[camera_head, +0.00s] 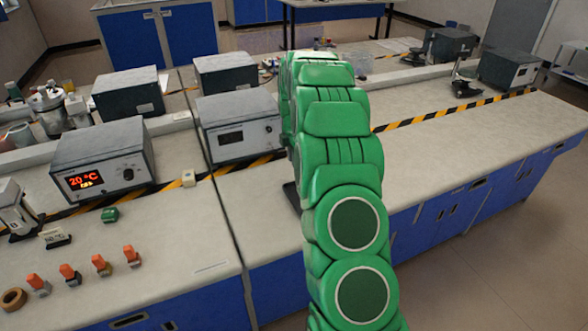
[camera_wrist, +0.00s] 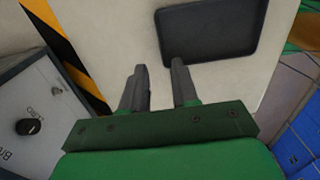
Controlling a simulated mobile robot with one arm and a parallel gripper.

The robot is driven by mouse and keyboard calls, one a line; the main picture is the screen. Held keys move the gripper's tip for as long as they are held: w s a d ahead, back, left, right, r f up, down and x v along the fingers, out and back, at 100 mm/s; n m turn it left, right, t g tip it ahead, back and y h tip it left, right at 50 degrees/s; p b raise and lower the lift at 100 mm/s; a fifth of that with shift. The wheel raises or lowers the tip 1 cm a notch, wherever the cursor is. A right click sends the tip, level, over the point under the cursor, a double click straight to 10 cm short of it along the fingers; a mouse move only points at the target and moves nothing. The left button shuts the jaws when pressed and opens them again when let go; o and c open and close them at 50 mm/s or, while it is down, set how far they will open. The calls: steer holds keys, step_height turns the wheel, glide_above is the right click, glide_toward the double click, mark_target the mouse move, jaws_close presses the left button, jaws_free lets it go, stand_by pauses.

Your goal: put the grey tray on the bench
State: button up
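The grey tray (camera_wrist: 210,28) is a dark, flat, rounded rectangle in the wrist view, lying on the pale bench top (camera_wrist: 110,35). In the head view only a dark sliver that looks like its edge (camera_head: 291,197) shows left of my arm; the rest is hidden. My gripper (camera_wrist: 159,68) is open, its two dark fingers apart with bare bench top between them. The right fingertip overlaps the tray's near left corner in the picture; the left one is just outside its left edge. I cannot tell whether they touch. The bench (camera_head: 480,130) runs to the right.
A grey instrument box (camera_head: 240,126) stands beside my arm; its knobbed face (camera_wrist: 35,125) is left in the wrist view. Yellow-black tape (camera_head: 455,109) runs along the bench. Another box with a 20 °C display (camera_head: 103,158) stands left.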

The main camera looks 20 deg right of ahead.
steer(key=s+a+r+m, duration=0.3)
steer(key=s+a+r, duration=0.25)
steer(key=s, duration=0.25)
steer(key=s+a+r+m+g, duration=0.1)
steer(key=s+a+r+m, duration=0.25)
steer(key=s+r, duration=0.3)
steer(key=s+a+r+m, duration=0.2)
steer(key=s+a+r, duration=0.35)
steer(key=s, duration=0.25)
steer(key=s+a+m, duration=0.3)
steer(key=s+m, duration=0.1)
steer(key=s, duration=1)
steer(key=s+a+m, duration=0.3)
steer(key=s+m, duration=0.2)
steer(key=s, duration=1)
steer(key=shift+s+f+g, duration=0.2)
steer(key=shift+f+g, duration=0.2)
